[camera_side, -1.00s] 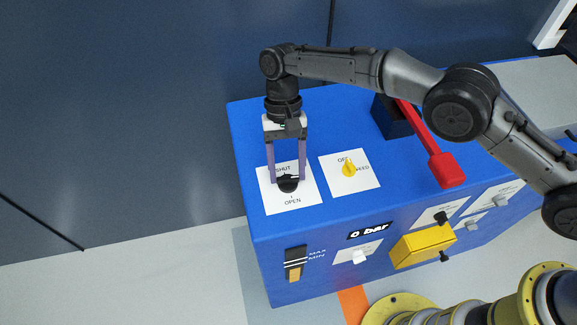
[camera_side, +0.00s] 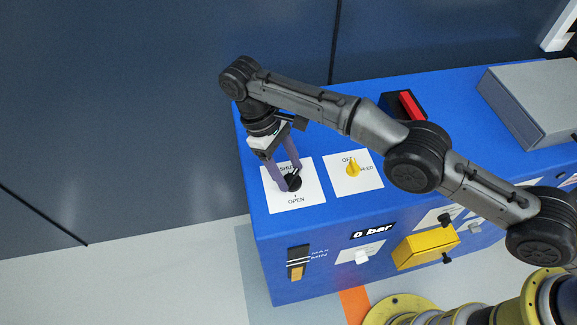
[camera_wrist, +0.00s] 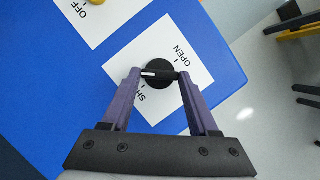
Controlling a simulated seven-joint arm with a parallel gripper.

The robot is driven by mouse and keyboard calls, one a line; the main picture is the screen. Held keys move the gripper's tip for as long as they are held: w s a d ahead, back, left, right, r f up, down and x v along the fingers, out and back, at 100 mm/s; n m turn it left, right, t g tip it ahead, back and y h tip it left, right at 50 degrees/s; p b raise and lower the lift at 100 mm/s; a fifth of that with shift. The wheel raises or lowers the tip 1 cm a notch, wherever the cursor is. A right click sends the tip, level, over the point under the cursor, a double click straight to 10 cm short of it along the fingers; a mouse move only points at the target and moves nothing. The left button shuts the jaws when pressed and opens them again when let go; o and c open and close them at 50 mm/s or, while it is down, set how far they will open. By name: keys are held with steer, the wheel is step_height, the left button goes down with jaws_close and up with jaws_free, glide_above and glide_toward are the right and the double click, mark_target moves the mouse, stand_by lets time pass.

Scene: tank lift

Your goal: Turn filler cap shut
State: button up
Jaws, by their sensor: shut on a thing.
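The black round filler cap (camera_side: 294,183) sits on a white plate (camera_side: 308,203) marked SHUT and OPEN, at the near left of the blue top. My gripper (camera_side: 287,181) comes down on it, leaning, with its two purple fingers shut on the cap's grip bar. In the wrist view the cap (camera_wrist: 158,83) lies between the fingertips (camera_wrist: 160,74). The white mark on its bar points left, towards the left finger, on the SHUT side of the plate. The fingers partly cover the word SHUT. I cannot tell whether the mark lines up exactly with it.
A yellow knob (camera_side: 353,168) on the OFF/FEED plate stands close right of the cap. A red lever (camera_side: 410,104) is partly hidden behind my arm. A grey box (camera_side: 530,95) stands at the back right. A display (camera_side: 372,231) on the front reads 0 bar.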

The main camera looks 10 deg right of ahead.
steer(key=n, duration=0.1)
steer(key=n+t, duration=0.1)
steer(key=n, duration=0.1)
steer(key=shift+s+a+r+n+h, duration=0.1)
steer(key=shift+s+n+h, duration=0.1)
steer(key=shift+n+h, duration=0.1)
steer(key=shift+s+n+t, duration=0.15)
steer(key=shift+n+t, duration=0.85)
steer(key=shift+n, duration=1.3)
steer(key=o, duration=1.4)
steer(key=shift+c, duration=0.2)
steer(key=shift+a, duration=0.1)
steer(key=shift+a+r, duration=0.15)
steer(key=shift+r, duration=0.15)
step_height(320, 180, up, 9)
steer(key=shift+a, duration=0.4)
